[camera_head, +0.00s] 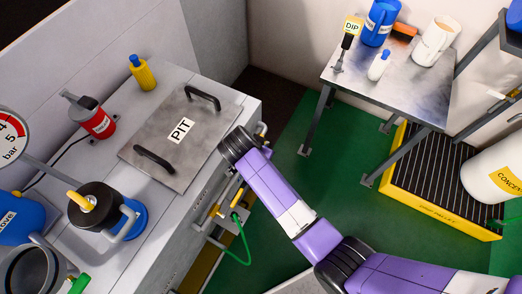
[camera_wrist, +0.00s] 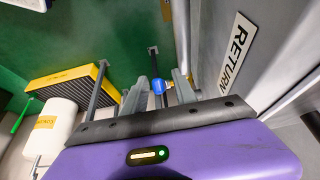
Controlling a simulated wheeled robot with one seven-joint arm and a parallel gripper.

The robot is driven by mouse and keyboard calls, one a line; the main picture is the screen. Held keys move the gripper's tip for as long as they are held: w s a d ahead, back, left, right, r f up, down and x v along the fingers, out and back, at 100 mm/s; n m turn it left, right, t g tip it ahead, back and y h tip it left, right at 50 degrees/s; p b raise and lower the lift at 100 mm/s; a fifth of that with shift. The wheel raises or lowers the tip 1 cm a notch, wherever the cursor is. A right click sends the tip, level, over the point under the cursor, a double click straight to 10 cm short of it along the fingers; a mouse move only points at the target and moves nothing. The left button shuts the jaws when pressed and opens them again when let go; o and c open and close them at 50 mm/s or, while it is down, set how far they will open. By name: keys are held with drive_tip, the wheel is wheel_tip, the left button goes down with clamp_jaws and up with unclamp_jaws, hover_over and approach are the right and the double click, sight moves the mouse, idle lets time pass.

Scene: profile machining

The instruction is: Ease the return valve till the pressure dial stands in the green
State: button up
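The pressure dial (camera_head: 10,135) is cut off by the left edge of the head view. Its figures 4 and 5, "bar" and a red arc show; no needle or green band is visible. In the wrist view a RETURN label (camera_wrist: 237,52) is on the grey machine side at right. My gripper (camera_wrist: 160,90) is open there, its two fingers apart. A small blue knob-like piece (camera_wrist: 159,87) appears between them; I cannot tell whether it is the return valve or whether the fingers touch it. In the head view my gripper is hidden beyond my purple arm.
The bench top holds a PIT lid (camera_head: 180,130), a red can (camera_head: 95,118) and a yellow bottle (camera_head: 142,73). Yellow-handled fittings (camera_head: 237,196) and a green hose (camera_head: 243,245) are on its side. Green floor between is clear.

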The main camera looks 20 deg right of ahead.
drive_tip(key=v, duration=0.7)
drive_tip(key=shift+a+r, duration=0.15)
drive_tip(key=shift+r, duration=0.2)
drive_tip(key=shift+s+a, duration=0.1)
drive_tip(key=shift+s, duration=0.1)
